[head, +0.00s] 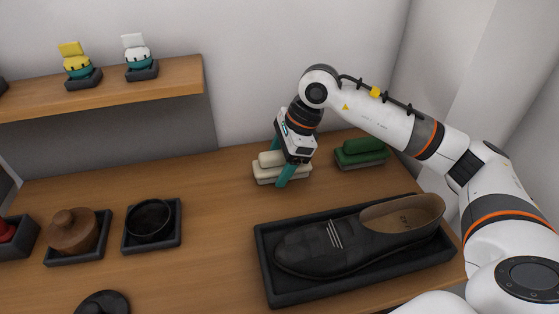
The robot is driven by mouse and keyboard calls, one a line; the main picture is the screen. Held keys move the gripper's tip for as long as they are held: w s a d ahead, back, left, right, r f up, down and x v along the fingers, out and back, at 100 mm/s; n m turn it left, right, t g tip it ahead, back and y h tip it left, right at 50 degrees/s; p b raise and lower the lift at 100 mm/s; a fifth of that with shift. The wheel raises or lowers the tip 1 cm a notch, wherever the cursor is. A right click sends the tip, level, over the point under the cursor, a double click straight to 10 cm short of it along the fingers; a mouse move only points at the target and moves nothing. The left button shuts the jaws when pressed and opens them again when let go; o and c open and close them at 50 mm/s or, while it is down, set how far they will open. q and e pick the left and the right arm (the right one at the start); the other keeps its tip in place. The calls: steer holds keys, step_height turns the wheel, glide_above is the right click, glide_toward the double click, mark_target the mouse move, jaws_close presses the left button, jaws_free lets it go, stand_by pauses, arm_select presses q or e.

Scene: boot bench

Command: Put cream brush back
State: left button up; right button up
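The cream brush (265,172) sits at the back of the wooden bench, right of centre, with a narrower block on top of a wider base. My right gripper (283,163) points down over it, with its teal fingers on the far and near sides of the brush. The near finger covers part of the brush. I cannot tell whether the fingers press on it or stand slightly apart from it. Whether the brush touches the surface beneath is also unclear. My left gripper is not in view.
A green brush (362,152) lies to the right. A black shoe (320,245) rests in a dark tray (268,278) in front. A black bowl (150,220) and a brown lidded pot (73,230) stand at left. A shelf (110,100) holds yellow and white-topped items.

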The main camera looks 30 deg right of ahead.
steer(key=v, duration=1.2)
steer(key=shift+r, duration=0.15)
